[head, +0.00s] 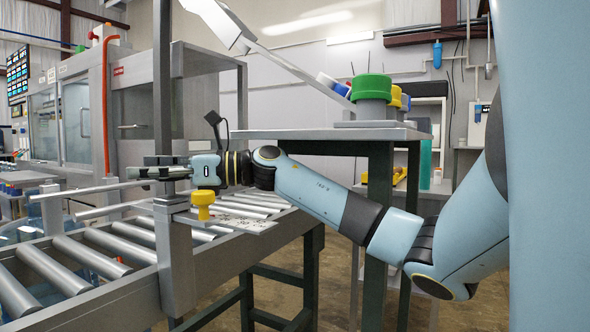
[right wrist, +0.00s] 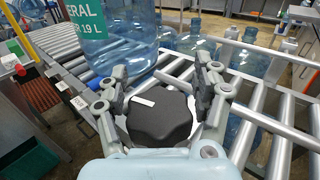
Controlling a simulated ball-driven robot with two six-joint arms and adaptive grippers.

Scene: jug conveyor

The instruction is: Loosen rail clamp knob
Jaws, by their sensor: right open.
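In the right wrist view a black, lobed knob (right wrist: 158,118) with a white mark sits between the two fingers of my right gripper (right wrist: 160,76). The fingers are spread on either side of it; whether they touch it I cannot tell. In the head view my right gripper (head: 150,170) reaches left over the guide rail at a grey clamp post (head: 176,262). The black knob cannot be made out there. A yellow knob (head: 203,203) hangs just below the gripper, beside the post. My left gripper is not in view.
A roller conveyor (head: 85,262) runs below the rail. A large blue jug (right wrist: 112,35) stands on the rollers in the wrist view, with more jugs behind. A table (head: 330,133) with green and yellow round parts (head: 371,87) stands behind my right arm.

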